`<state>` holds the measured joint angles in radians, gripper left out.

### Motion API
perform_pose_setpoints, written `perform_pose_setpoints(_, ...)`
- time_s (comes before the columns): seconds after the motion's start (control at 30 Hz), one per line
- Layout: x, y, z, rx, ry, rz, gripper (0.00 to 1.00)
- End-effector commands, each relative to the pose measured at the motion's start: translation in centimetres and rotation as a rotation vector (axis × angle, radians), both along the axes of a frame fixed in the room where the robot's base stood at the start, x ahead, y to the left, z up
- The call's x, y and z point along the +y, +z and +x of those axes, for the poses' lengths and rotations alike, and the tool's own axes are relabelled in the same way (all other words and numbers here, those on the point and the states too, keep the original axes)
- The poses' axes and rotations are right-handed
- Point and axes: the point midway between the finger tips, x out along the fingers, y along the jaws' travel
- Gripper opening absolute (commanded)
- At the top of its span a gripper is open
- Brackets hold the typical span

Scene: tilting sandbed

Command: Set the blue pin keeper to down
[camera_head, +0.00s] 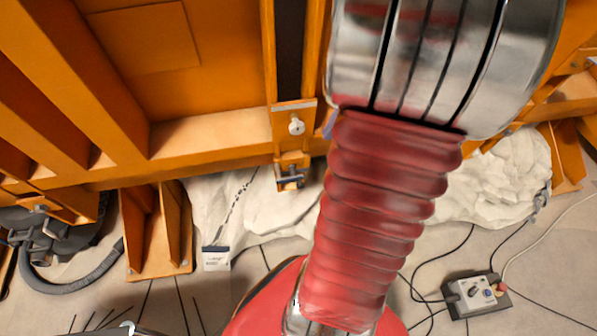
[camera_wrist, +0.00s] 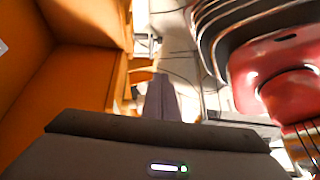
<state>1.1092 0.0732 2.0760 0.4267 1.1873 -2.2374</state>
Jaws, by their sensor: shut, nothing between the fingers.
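A small bluish piece (camera_head: 328,124) shows at the left edge of my arm in the head view, beside an orange bracket. It may be the blue pin keeper, but my arm hides most of it, so I cannot tell whether it is up or down. My gripper (camera_wrist: 161,84) shows in the wrist view as a narrow grey-purple tip beyond the dark wrist body. It is shut, with nothing visible in it. In the head view my arm covers the gripper. No blue keeper is clear in the wrist view, and I cannot tell whether the gripper touches anything.
The orange frame (camera_head: 205,148) spans the upper head view. A silver knob (camera_head: 296,126) sits on its bracket, above a dark clamp (camera_head: 290,177). White sheeting (camera_head: 225,205), a control box (camera_head: 474,295) with cables and a dark hose (camera_head: 65,287) lie on the floor below.

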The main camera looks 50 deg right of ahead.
Motion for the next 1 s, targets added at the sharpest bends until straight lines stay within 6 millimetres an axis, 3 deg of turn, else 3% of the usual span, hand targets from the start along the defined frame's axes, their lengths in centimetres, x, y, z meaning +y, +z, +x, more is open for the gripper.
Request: perform_pose_setpoints(1.0, 4.7, -13.8, 4.1, 0.003, -0.001, 0.006, 0.00)
